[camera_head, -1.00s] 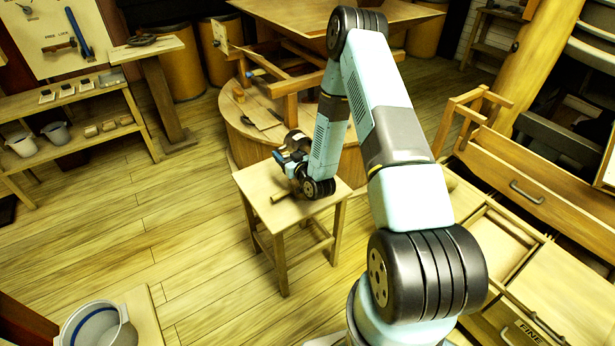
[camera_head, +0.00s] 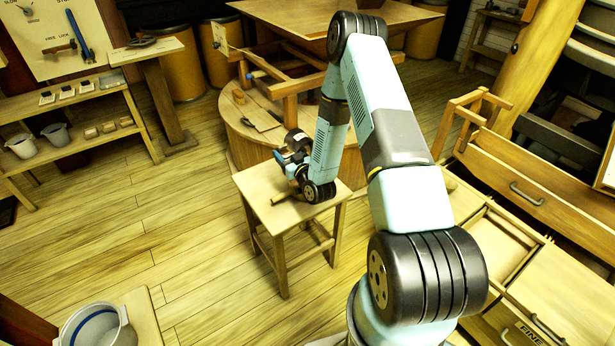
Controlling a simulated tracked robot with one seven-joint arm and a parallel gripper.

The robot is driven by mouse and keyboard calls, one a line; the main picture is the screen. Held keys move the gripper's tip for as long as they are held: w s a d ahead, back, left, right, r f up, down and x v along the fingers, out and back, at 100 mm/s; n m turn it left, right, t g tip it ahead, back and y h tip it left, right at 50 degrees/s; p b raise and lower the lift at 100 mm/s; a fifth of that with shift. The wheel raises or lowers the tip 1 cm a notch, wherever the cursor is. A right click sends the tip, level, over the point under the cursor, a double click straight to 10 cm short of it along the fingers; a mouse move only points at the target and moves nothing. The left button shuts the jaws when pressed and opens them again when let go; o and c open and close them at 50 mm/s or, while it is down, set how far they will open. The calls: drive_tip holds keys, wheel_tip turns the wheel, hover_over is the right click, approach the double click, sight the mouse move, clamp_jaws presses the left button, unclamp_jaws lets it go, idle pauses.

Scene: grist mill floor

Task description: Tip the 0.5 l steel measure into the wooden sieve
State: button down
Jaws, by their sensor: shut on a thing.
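My arm reaches over a small wooden stool (camera_head: 262,183). My gripper (camera_head: 282,166) is just above the stool top. It is small and partly covered by my own wrist in this view. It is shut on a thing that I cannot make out. I cannot pick out the 0.5 l steel measure or the wooden sieve for certain.
A round wooden platform (camera_head: 238,134) with a timber frame stands behind the stool. A shelf (camera_head: 85,140) with pails and small blocks is at left. A grey tub (camera_head: 96,328) with a blue band is at lower left. Drawers (camera_head: 530,185) stand at right. Floor left of the stool is clear.

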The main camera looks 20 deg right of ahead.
drive_tip(key=shift+s+d+r+t+b, duration=0.1)
drive_tip(key=shift+s+r+t+b, duration=0.2)
drive_tip(key=shift+r+t+b, duration=0.6)
idle(1.2)
drive_tip(key=f+g, duration=0.1)
drive_tip(key=w+f+g, duration=0.1)
drive_tip(key=f+g, duration=0.1)
drive_tip(key=w+a+f+g+h, duration=0.1)
drive_tip(key=f+g, duration=0.1)
drive_tip(key=shift+w+f, duration=0.1)
drive_tip(key=shift+w, duration=0.05)
drive_tip(key=w+f+g+h+p, duration=0.1)
drive_tip(key=w+f+g, duration=0.1)
drive_tip(key=g, duration=0.2)
drive_tip(key=w+a+f+g+h+p, duration=0.1)
drive_tip(key=w+f+g+h, duration=0.1)
drive_tip(key=g, duration=0.2)
drive_tip(key=w+f+g+h+p, duration=0.1)
drive_tip(key=w+f+g+p, duration=0.1)
drive_tip(key=g, duration=0.2)
drive_tip(key=shift+a+f+h, duration=0.15)
drive_tip(key=shift+a+h, duration=0.15)
drive_tip(key=shift+w+a+f+g, duration=0.2)
drive_tip(key=shift+w+g, duration=0.3)
drive_tip(key=shift+g, duration=0.6)
idle(0.6)
